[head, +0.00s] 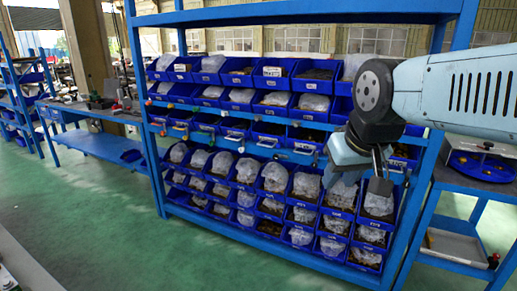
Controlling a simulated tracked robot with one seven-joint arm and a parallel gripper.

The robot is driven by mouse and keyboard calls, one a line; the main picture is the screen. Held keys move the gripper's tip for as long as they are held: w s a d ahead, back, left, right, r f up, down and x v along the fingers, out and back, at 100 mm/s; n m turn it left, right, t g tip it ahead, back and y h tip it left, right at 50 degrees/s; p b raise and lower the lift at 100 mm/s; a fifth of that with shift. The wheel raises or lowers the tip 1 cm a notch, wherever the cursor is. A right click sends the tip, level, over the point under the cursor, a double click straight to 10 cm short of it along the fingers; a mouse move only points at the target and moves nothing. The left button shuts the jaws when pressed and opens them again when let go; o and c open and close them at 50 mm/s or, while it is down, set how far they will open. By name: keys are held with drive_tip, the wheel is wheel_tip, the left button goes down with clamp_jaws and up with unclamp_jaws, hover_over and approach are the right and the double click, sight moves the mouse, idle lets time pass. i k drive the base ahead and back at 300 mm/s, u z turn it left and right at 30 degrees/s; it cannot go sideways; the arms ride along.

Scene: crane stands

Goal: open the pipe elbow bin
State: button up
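A blue rack (147,110) holds several rows of blue bins. A middle row of closed-looking drawers (232,138) has small handles or tags on its fronts. The labels are too small to read, so I cannot tell which bin is for pipe elbows. My gripper (362,180) is in front of the rack's right side, over the right end of the middle row and the top of the lower bins. Its two fingers point down and stand apart, with no object seen between them. It hides part of the bins behind it. I cannot tell whether it touches any.
Lower bins (275,178) hold bagged parts and tilt toward me. The rack's right post (417,200) stands close to my gripper. A blue side table (480,184) is at the right and a blue workbench (105,148) at the left. Green floor (110,220) is clear in front.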

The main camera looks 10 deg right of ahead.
sight(261, 131)
drive_tip(key=u, duration=0.05)
drive_tip(key=i, duration=1)
drive_tip(key=z, duration=0.05)
